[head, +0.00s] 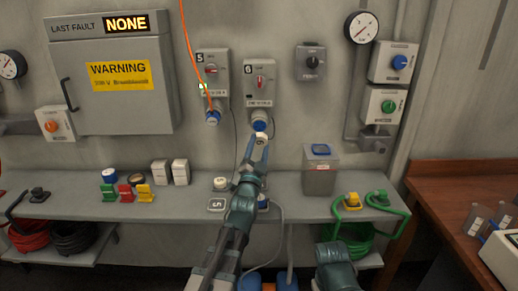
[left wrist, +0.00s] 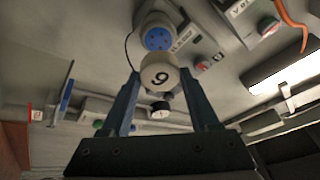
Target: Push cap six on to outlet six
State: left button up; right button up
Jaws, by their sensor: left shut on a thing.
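My left gripper (head: 258,146) is raised in front of the wall, just below outlet six (head: 260,125) in the head view. It is shut on cap six (left wrist: 160,73), a pale round cap whose number appears upside down in the left wrist view. Outlet six also shows there, with a blue face (left wrist: 158,39), just beyond the cap in the picture. The cap's near face hides part of the outlet's lower edge; I cannot tell whether they touch. The panel marked 6 (head: 260,82) is above the outlet. My right gripper is not in view.
Outlet five (head: 213,117) is at the left, with an orange cable (head: 191,50) in front of its panel. The shelf (head: 300,208) below holds a pale cap (head: 221,184), a plate marked 5 (head: 216,204), colored clips and a grey box (head: 320,175).

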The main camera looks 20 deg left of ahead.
pick_arm(q)
jog(key=shift+w, duration=0.15)
jog(key=shift+w+a+r+p, duration=0.15)
jog(key=shift+w+a, duration=0.1)
jog(key=shift+w, duration=0.65)
jog(key=shift+w+a+r+p, duration=0.2)
jog(key=shift+w+a, duration=0.1)
jog(key=shift+w, duration=0.55)
jog(key=shift+w+a+r+p, duration=0.15)
jog(key=shift+w+a, duration=0.1)
jog(key=shift+w, duration=0.65)
jog(key=shift+w+a+r, duration=0.1)
jog(key=shift+w+a, duration=0.1)
jog(key=shift+w, duration=0.3)
jog(key=o, duration=1.4)
jog(key=shift+c, duration=0.2)
jog(key=shift+s, duration=0.15)
jog(key=b, duration=0.5)
send_near(259, 134)
jog(key=f, duration=0.2)
jog(key=a+f, duration=0.1)
jog(key=shift+w+f, duration=0.25)
jog(key=shift+w, duration=0.05)
